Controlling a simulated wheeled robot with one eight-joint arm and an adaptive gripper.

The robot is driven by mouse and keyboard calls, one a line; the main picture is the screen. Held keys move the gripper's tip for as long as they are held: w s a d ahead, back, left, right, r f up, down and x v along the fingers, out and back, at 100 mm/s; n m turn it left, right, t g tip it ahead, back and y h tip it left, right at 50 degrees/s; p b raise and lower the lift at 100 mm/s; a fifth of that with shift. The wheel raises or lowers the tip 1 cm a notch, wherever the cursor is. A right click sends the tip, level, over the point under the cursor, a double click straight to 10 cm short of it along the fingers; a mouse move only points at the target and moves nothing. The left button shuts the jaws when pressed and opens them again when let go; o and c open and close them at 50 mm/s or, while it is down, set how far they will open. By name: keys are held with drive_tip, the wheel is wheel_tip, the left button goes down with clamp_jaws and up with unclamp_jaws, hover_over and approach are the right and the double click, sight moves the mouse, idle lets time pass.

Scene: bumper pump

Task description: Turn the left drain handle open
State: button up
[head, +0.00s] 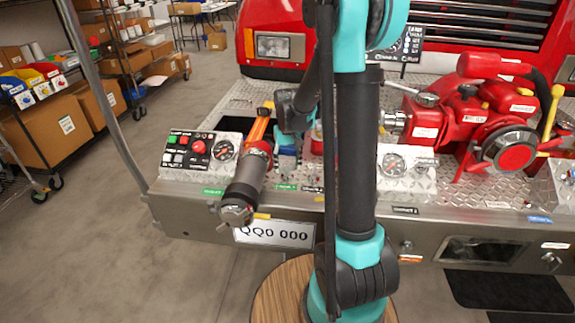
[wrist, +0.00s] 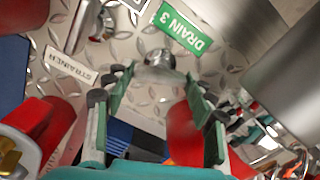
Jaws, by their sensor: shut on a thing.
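In the wrist view, the fingers of my gripper (wrist: 157,85) stand on both sides of a drain handle, with a red grip (wrist: 184,134) close to the right finger. A round silver fitting (wrist: 160,64) sits at the fingertips. A green "DRAIN 3" label (wrist: 183,30) lies just beyond on the diamond plate. My gripper is shut on the handle; the exact contact is hard to see. In the head view, my arm covers much of this spot, and a green label (head: 285,187) shows on the bumper edge below it.
A red pump (head: 480,110) fills the right side. In the wrist view, a "STRAINER" label (wrist: 70,66) and red parts lie at left. Open floor is at far left.

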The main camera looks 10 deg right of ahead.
sight(288, 166)
drive_tip(key=n, duration=1.3)
drive_tip(key=shift+n, duration=0.4)
idle(0.3)
drive_tip(key=o, duration=0.9)
wheel_tip(288, 166, up, 12)
drive_tip(key=shift+s, duration=0.1)
